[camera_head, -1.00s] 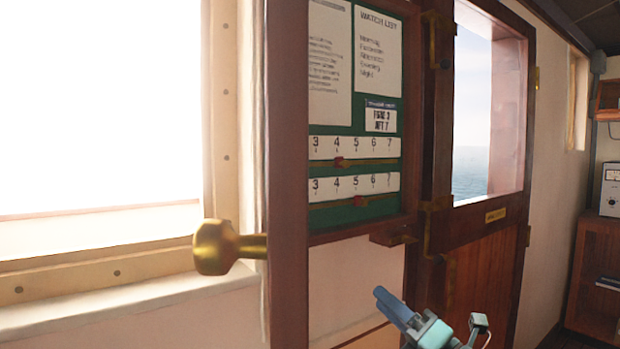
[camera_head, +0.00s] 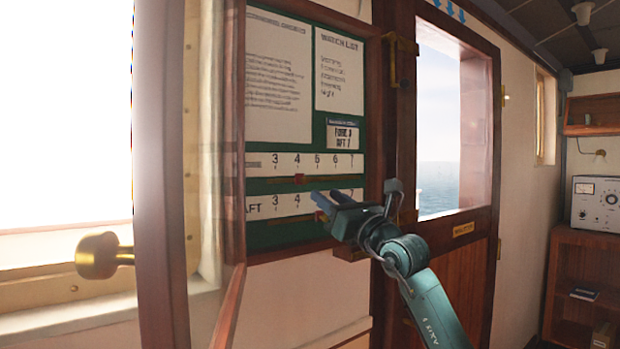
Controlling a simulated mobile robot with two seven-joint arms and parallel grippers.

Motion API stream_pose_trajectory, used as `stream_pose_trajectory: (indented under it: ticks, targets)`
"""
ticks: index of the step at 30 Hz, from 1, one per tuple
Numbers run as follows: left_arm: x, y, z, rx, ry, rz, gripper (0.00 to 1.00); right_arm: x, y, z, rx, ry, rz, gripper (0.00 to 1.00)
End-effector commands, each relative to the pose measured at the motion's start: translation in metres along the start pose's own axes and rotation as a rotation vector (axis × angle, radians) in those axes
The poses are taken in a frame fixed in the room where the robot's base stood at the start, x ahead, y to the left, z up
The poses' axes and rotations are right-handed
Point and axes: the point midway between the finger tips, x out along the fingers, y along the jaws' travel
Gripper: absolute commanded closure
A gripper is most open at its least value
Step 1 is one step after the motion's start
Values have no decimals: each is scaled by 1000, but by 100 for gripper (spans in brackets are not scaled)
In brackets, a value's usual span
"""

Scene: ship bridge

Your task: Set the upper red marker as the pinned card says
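The upper red marker (camera_head: 299,179) sits on the upper scale strip (camera_head: 262,162), just below and right of the 4. The pinned card (camera_head: 342,134) above the scales appears to read FORE 3, AFT 7; its print is blurred. The lower scale strip, labelled AFT (camera_head: 254,208), is partly covered by my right gripper (camera_head: 321,202), and the lower red marker is hidden. The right gripper is in front of the board, below and right of the upper marker, with no visible contact. Its fingers point up-left and I cannot tell their gap. My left gripper is out of view.
A wooden-framed glazed door with a brass knob (camera_head: 97,256) stands open at the board's left. Two paper sheets, including the watch list (camera_head: 339,72), hang above. A wooden door with a window (camera_head: 440,130) is right. A meter box (camera_head: 598,202) stands on a shelf.

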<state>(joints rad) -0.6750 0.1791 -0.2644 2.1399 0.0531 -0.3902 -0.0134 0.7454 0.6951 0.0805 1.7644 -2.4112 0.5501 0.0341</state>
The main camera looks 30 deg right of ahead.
Motion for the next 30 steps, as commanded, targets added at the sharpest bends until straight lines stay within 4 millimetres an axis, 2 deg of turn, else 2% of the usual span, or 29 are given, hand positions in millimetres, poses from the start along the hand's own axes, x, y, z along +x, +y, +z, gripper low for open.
stream_pose_trajectory:
  ticks: [1,6,12,23,30]
  targets:
    - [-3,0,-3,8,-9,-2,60,13,0,5,1,0,-1,63]
    - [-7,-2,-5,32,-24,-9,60,44,0,3,1,0,0,63]
    - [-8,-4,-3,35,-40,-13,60,64,0,1,1,0,0,63]
    - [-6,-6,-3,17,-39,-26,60,67,0,-1,0,0,0,63]
    - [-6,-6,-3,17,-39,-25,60,67,0,-1,0,0,0,83]
